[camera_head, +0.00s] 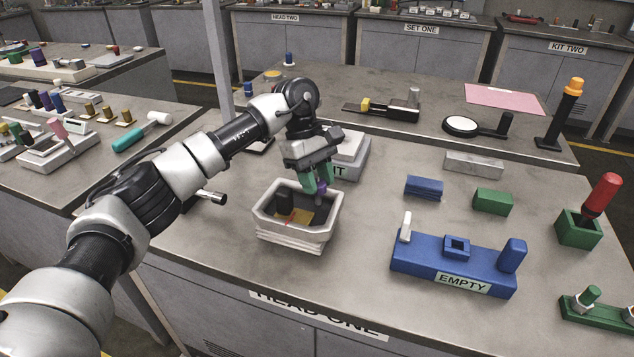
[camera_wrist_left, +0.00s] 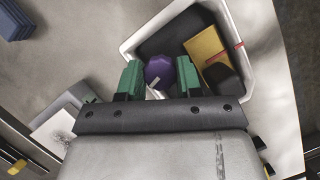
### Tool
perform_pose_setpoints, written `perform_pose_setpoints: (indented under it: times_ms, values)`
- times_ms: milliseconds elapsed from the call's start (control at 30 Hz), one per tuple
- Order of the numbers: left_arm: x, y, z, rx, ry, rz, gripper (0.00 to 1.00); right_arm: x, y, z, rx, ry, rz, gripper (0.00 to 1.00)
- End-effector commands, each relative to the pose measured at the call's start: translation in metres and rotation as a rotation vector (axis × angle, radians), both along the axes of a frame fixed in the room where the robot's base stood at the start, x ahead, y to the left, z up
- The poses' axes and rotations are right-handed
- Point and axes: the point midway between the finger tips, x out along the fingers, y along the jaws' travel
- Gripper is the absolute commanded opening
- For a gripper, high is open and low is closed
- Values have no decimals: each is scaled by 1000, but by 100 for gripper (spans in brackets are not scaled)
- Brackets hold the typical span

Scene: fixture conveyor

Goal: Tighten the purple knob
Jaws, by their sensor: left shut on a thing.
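The purple knob (camera_head: 321,186) is between the green fingertips of my left gripper (camera_head: 319,181), at the back right rim of the white bin (camera_head: 296,241). In the left wrist view the knob (camera_wrist_left: 160,71) is a faceted purple piece with a small pale mark, with one finger of my left gripper (camera_wrist_left: 160,78) on each side. The gripper is shut on it. What is under the knob is hidden, so I cannot tell whether it is fixed to anything. My right gripper is not in view.
The bin holds a dark block and a yellow block (camera_wrist_left: 205,44) with a red stripe. A white labelled box (camera_head: 352,157) stands close behind the gripper. A blue fixture marked EMPTY (camera_head: 437,267) and blue and green blocks stand to the right. The table between bin and fixture is clear.

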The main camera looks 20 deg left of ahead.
Motion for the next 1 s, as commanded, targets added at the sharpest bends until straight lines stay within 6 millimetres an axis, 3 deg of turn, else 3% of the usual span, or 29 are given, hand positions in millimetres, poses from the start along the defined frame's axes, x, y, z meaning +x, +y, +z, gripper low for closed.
perform_pose_setpoints:
  times_ms: [500,533,667,1000]
  values:
    - [1,0,2,0,-4,-16,11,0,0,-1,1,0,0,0]
    - [1,0,2,0,-4,-16,38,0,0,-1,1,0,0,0]
    - [1,0,1,0,-3,-16,58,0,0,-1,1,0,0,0]
    - [1,1,3,0,-2,-17,60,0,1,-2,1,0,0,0]
